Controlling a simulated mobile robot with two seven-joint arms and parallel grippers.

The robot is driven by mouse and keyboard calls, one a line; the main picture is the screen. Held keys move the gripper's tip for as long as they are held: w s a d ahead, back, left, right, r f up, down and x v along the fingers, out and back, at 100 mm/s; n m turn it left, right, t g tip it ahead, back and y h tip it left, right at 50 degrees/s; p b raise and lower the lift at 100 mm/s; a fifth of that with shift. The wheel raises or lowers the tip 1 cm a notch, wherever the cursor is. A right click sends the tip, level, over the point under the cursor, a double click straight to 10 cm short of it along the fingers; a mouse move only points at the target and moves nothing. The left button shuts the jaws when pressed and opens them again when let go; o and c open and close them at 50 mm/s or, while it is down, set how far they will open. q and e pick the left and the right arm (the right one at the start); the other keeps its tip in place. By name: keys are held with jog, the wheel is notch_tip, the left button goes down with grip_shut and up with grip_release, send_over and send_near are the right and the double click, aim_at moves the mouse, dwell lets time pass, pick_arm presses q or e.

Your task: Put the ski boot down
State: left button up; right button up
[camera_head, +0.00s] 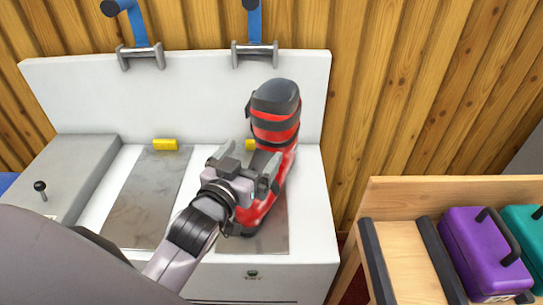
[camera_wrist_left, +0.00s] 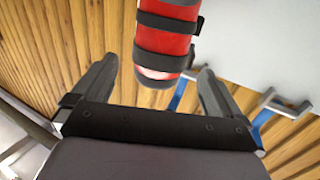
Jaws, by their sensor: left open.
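The red and black ski boot (camera_head: 275,128) stands upright on the right-hand grey plate (camera_head: 268,238) of the white bench. Its dark cuff top faces up, and its lower part is partly hidden behind my gripper. My left gripper (camera_head: 243,168) is open in front of the boot. In the left wrist view the red shaft with black straps (camera_wrist_left: 165,45) shows beyond and between the spread fingers (camera_wrist_left: 152,85). I cannot tell whether a finger touches it. My right gripper is in neither view.
A second grey plate (camera_head: 148,200) to the left is bare, with a yellow block (camera_head: 165,144) at its back end. Clamps with blue levers (camera_head: 141,55) are on the back panel. A grey box with a black knob (camera_head: 70,175) is at left. A wooden rack (camera_head: 405,243) holds purple (camera_head: 484,252) and teal cases at right.

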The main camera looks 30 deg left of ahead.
aim_at(265, 128)
pick_arm(q)
jog(key=w, duration=0.3)
jog(key=w+a, duration=0.1)
jog(key=w, duration=0.1)
jog(key=shift+w+r+p, duration=0.15)
jog(key=shift+r+p, duration=0.05)
jog(key=shift+p, duration=0.1)
jog(key=shift+w, duration=0.7)
grip_shut()
jog(key=shift+r, duration=0.25)
